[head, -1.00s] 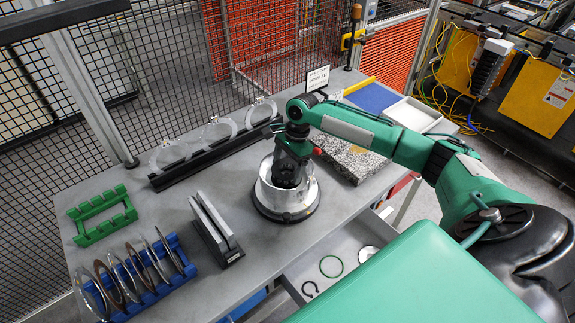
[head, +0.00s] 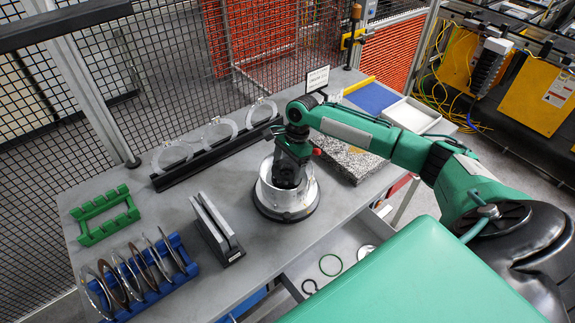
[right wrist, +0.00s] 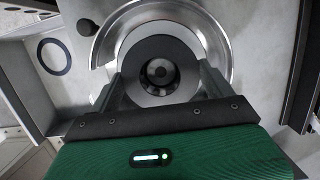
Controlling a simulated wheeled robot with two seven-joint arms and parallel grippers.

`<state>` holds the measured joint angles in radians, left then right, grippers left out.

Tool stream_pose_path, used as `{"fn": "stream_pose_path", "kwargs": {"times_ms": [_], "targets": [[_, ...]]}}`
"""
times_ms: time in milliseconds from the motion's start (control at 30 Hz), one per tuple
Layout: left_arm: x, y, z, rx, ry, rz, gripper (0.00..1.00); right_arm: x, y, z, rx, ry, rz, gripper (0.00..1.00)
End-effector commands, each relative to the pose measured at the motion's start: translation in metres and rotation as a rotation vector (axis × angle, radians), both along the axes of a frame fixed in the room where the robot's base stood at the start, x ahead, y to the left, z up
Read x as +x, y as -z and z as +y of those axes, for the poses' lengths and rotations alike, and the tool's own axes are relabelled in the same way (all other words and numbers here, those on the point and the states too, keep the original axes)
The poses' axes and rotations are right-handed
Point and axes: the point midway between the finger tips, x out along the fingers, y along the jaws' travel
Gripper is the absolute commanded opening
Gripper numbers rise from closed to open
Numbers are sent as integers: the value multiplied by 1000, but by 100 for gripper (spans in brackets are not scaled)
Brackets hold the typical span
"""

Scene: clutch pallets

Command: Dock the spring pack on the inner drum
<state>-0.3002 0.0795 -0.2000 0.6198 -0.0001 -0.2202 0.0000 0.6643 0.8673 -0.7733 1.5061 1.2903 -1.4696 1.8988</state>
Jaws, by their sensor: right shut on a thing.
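The inner drum (head: 284,206) is a silver, open-topped housing on a dark round base, standing upright in the middle of the grey table. My right gripper (head: 288,178) points down into its mouth. In the right wrist view the gripper (right wrist: 160,80) is shut on a dark grey round piece, which I take to be the spring pack (right wrist: 136,56). The pack looks roughly centred over a hub. I cannot tell whether it is seated, as its underside is hidden. My left gripper is out of view.
A black rack (head: 215,155) with clear discs stands behind. A green rack (head: 104,215), a blue rack (head: 178,268) of discs and a black stand (head: 217,228) with upright plates are to the left. A speckled block (head: 352,163) is right of the drum. An open drawer (head: 335,248) is in front.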

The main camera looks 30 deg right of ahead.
Motion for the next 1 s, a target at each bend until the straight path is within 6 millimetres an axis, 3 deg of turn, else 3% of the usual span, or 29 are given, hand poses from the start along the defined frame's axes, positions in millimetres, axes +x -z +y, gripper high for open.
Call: {"fn": "stream_pose_path", "kwargs": {"times_ms": [767, 800, 1000], "targets": [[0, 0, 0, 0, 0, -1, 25, 0, 11, 0, 1, 1, 1, 56], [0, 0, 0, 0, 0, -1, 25, 0, 11, 0, 1, 1, 1, 88], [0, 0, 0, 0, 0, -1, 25, 0, 11, 0, 0, 0, 1, 92]]}}
